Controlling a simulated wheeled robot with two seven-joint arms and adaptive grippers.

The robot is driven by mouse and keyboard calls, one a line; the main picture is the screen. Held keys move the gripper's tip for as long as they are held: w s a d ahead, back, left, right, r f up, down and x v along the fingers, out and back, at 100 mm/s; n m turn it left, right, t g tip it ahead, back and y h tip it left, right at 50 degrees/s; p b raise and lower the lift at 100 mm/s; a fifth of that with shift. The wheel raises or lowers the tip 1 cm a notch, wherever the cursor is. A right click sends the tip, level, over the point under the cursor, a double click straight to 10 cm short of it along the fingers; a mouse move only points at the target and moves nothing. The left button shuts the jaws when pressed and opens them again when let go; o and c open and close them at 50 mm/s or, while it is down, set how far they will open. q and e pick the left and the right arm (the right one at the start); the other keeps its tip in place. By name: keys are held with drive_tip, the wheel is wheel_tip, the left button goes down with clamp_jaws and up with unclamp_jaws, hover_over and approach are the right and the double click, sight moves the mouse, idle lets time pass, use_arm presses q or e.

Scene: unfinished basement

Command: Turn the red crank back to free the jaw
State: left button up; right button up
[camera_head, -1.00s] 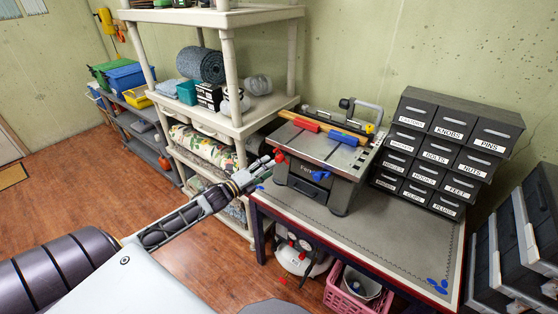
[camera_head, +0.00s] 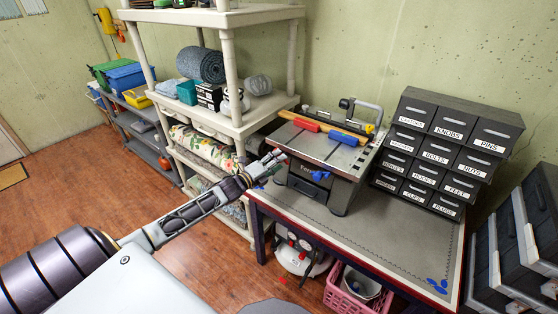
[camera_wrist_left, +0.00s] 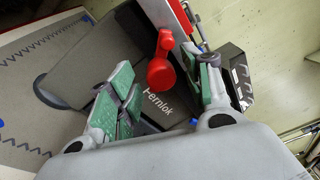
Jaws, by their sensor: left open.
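The grey bench machine (camera_head: 318,160) stands on the workbench's left end, a blue lever (camera_head: 321,175) on its front. The wrist view shows its dark front (camera_wrist_left: 165,100) with white lettering. The red crank (camera_wrist_left: 160,70) shows there, its round end between the open green-padded fingers of my left gripper (camera_wrist_left: 157,66). I cannot tell whether a finger touches it. In the head view my left gripper (camera_head: 273,161) is at the machine's left side and hides the crank. I cannot tell which part is the jaw. My right gripper is out of view.
Black labelled drawers (camera_head: 445,150) stand right of the machine. The grey mat (camera_head: 385,235) in front of them is mostly clear. A cream shelf unit (camera_head: 235,125) stands close behind my left arm. A pink basket (camera_head: 345,300) sits under the bench.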

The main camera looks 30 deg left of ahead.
use_arm(q)
drive_tip(key=shift+x, duration=0.8)
drive_tip(key=shift+c, duration=0.3)
drive_tip(key=c, duration=1)
